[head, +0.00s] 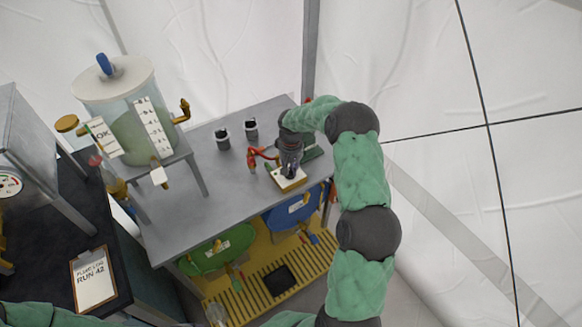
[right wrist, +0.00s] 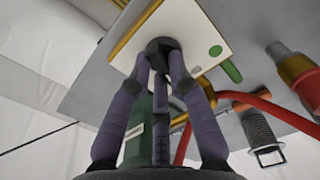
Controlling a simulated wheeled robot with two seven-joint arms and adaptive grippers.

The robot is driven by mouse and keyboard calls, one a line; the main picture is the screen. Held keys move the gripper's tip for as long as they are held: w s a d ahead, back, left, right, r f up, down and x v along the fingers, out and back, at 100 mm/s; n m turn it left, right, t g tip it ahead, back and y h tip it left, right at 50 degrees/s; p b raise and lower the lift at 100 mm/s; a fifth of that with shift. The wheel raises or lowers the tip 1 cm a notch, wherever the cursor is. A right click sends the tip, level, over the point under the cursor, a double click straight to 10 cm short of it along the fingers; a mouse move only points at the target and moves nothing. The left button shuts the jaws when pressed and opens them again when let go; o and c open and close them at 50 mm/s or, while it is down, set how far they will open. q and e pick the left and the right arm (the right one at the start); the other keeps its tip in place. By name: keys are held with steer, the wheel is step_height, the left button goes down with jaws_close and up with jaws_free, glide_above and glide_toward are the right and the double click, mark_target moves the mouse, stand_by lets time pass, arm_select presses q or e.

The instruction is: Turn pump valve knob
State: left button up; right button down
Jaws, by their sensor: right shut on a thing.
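The pump valve knob (right wrist: 159,45) is dark and round, on a cream plate with a yellow edge (right wrist: 187,22) in the right wrist view. The same plate shows in the head view (head: 291,183) on the right end of the grey table. My right gripper (head: 289,168) points down onto the plate from above. In the right wrist view its fingers (right wrist: 166,62) are closed around the knob, and the fingertips partly hide it. The knob itself is hidden by the gripper in the head view. My left gripper is not in view; only a bit of green arm shows at the bottom left.
Red tubing (head: 256,157) lies left of the plate, near two dark canisters (head: 222,139). A clear tank (head: 128,122) stands on the left of the grey table (head: 205,208). Blue (head: 292,211) and green (head: 208,254) drums sit below. A clipboard (head: 93,281) lies on the dark bench.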

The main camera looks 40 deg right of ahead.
steer(key=shift+n, duration=0.4)
steer(key=c, duration=1.1)
jaws_free()
steer(key=shift+c, duration=0.2)
step_height(320, 180, up, 12)
steer(key=shift+s+f, duration=0.1)
